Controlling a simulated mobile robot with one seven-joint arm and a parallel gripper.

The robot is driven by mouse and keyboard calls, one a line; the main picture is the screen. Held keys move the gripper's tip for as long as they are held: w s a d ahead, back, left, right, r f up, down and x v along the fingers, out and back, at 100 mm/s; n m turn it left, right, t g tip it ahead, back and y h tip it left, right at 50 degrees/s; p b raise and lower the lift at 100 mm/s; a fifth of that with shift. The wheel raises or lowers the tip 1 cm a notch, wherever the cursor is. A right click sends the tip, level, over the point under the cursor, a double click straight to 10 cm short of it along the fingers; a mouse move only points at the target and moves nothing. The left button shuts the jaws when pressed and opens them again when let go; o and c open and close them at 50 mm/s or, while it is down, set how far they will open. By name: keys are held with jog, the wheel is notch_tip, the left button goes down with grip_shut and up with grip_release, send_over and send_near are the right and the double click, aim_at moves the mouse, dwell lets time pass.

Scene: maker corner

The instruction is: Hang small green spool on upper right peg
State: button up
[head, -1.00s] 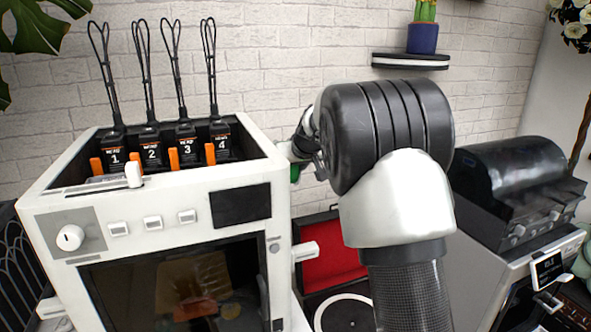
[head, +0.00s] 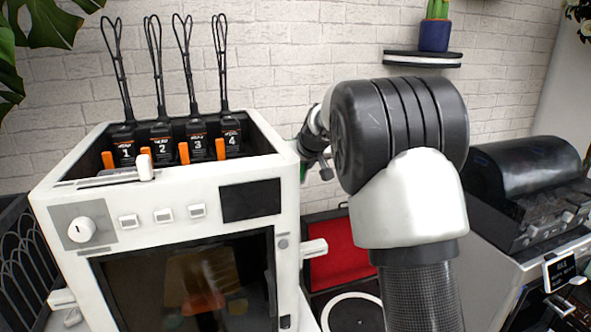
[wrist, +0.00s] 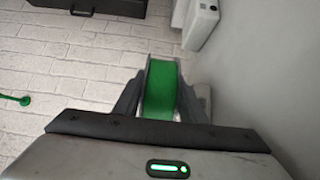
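A green spool (wrist: 160,92) with pale rims sits between the two fingers of my gripper (wrist: 161,80) in the wrist view. The fingers close on it from both sides. In the head view my gripper (head: 322,168) is mostly hidden behind my own arm, near the white machine's right edge, with a sliver of green (head: 303,170) beside it. A thin green rod with a round end (wrist: 24,100) shows against the brick wall at the left of the wrist view; I cannot tell whether it is a peg. The upper right peg cannot be made out in the head view.
A white machine (head: 180,195) holding several numbered black cartridges stands at left. A red-lined open case (head: 335,255) lies behind my arm. A wall shelf (head: 422,59) bears a blue pot (head: 434,36). A black-topped machine (head: 525,175) stands at right. The brick wall between is bare.

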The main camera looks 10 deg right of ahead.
jog(key=o, duration=0.4)
